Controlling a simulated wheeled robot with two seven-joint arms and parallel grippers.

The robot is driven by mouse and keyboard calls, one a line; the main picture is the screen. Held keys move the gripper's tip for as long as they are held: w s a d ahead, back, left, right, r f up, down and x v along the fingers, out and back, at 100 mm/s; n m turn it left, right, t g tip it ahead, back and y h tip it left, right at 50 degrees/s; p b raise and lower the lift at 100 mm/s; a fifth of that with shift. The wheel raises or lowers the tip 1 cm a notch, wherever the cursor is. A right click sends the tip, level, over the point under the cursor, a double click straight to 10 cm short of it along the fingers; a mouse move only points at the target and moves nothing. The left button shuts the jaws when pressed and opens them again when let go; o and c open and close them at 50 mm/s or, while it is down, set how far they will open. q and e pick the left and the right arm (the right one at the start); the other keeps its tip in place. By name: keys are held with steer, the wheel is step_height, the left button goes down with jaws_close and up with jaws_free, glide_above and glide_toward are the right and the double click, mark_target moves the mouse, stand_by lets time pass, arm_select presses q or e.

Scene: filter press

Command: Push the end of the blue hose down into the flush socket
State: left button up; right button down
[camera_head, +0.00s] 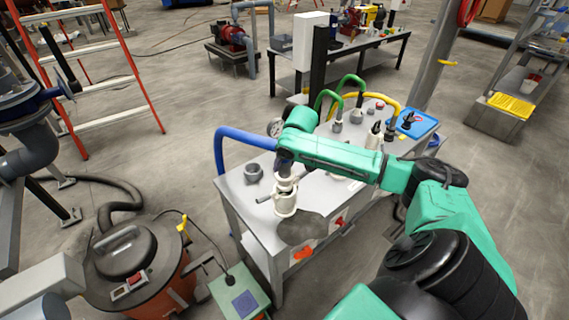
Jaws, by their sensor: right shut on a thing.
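The blue hose (245,137) rises at the left edge of the grey bench and arcs right, to my right gripper (287,180). Its end is hidden at the gripper. My right gripper points down and is shut on the hose end. A cream upright fitting (285,204), which looks like the flush socket, stands on the bench directly below the gripper. I cannot tell whether the hose end is inside it or just above it. A grey open socket (253,173) stands to its left. My left gripper is not in view.
An orange vacuum drum (133,266) stands on the floor, lower left.

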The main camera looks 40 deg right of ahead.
mark_target(284, 176)
steer(key=shift+f, duration=0.35)
steer(key=shift+f, duration=0.55)
steer(key=shift+f+b, duration=0.7)
steer(key=shift+f, duration=1.05)
steer(key=shift+c, duration=1.1)
jaws_free()
steer(key=shift+s, duration=0.1)
